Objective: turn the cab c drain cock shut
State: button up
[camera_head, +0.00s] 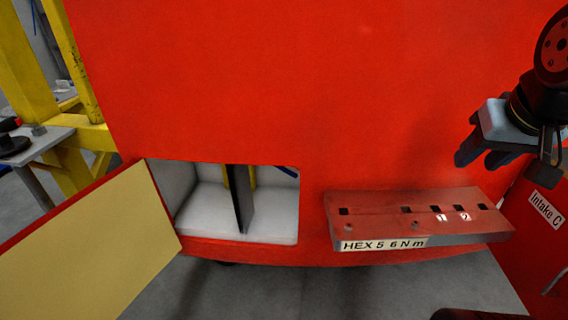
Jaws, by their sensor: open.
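A red nosecone front (230,90) fills most of the view. Low on it is an open recess with a white floor (205,210) and a dark upright plate (243,205) inside. A yellow strip and a bit of blue show behind the plate, partly hidden. I cannot make out a drain cock or its handle. A red panel at the far right bears the label "Intake C" (545,210). My gripper (482,158) hangs at the upper right, above the right end of a red ledge. It is open and apart from everything; nothing shows between its fingers.
An open hatch door (90,250), cream inside, hangs left of the recess. The red ledge (375,205) juts out with square holes and the label "HEX 5 6 N m" (384,244). A yellow frame (25,65) and grey table (38,143) stand at left. Grey floor shows below.

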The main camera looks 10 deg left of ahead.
aim_at(286, 169)
jog(key=u, duration=1)
jog(key=k, duration=0.75)
jog(key=z, duration=0.85)
